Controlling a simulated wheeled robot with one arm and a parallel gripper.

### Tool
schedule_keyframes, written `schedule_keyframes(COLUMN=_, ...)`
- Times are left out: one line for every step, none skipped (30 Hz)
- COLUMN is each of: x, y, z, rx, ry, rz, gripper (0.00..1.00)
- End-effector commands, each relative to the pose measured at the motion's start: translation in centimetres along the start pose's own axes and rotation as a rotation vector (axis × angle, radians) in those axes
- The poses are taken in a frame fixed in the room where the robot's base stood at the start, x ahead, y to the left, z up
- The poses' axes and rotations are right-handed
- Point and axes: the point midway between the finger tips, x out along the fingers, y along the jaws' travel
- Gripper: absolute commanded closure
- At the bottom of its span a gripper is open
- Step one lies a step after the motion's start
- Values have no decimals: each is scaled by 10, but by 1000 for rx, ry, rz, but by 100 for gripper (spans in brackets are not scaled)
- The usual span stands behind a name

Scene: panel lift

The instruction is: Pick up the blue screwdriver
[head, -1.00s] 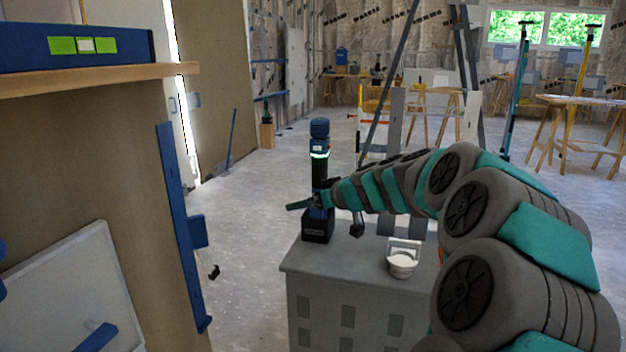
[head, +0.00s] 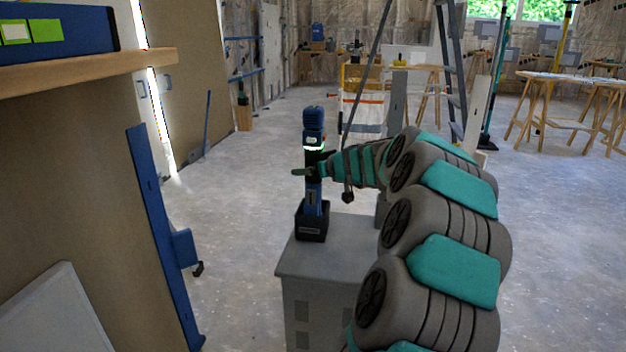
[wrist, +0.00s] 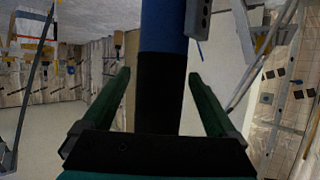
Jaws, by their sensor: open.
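The blue screwdriver (head: 312,195) is a blue and black power tool with a glowing green-white ring. It stands upright on a black base on the grey cabinet (head: 340,255). My gripper (head: 308,172) is level with its middle, coming from the right. In the wrist view, the screwdriver's blue and black body (wrist: 163,60) lies between my two green fingers, with a gap showing on each side. My gripper (wrist: 160,80) is open around it. My arm hides much of the cabinet top.
A blue level (head: 60,35) rests on a wooden shelf (head: 90,70) at the upper left. A tall blue bar (head: 160,230) stands on the panel below it. A ladder (head: 452,90) and wooden worktables (head: 560,90) stand farther back. The floor between is mostly clear.

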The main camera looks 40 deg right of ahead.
Motion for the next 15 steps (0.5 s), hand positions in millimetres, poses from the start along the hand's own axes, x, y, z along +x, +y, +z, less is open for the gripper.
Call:
schedule_keyframes(x=6, y=0, z=-1, rx=1, ry=0, rz=0, gripper=7)
schedule_keyframes(x=8, y=0, z=-1, rx=0, ry=1, rz=0, gripper=7)
schedule_keyframes(x=11, y=0, z=-2, rx=-2, ry=1, rz=1, gripper=7)
schedule_keyframes(x=13, y=0, z=-2, rx=-2, ry=2, rz=1, gripper=7)
schedule_keyframes(x=14, y=0, z=-2, rx=-1, ry=3, rz=1, gripper=7)
schedule_keyframes(x=16, y=0, z=-2, rx=-1, ry=3, rz=2, gripper=7)
schedule_keyframes(x=16, y=0, z=-2, rx=-1, ry=3, rz=1, gripper=7)
schedule_keyframes(x=16, y=0, z=-2, rx=-1, ry=3, rz=1, gripper=7)
schedule_keyframes(x=16, y=0, z=-2, rx=-1, ry=3, rz=1, gripper=7)
schedule_keyframes(x=16, y=0, z=-2, rx=-1, ry=3, rz=1, gripper=7)
schedule_keyframes(x=16, y=0, z=-2, rx=-1, ry=3, rz=1, gripper=7)
schedule_keyframes(x=16, y=0, z=-2, rx=-1, ry=3, rz=1, gripper=7)
schedule_keyframes(x=16, y=0, z=-2, rx=-1, ry=3, rz=1, gripper=7)
schedule_keyframes(x=16, y=0, z=-2, rx=-1, ry=3, rz=1, gripper=9)
schedule_keyframes(x=16, y=0, z=-2, rx=-1, ry=3, rz=1, gripper=14)
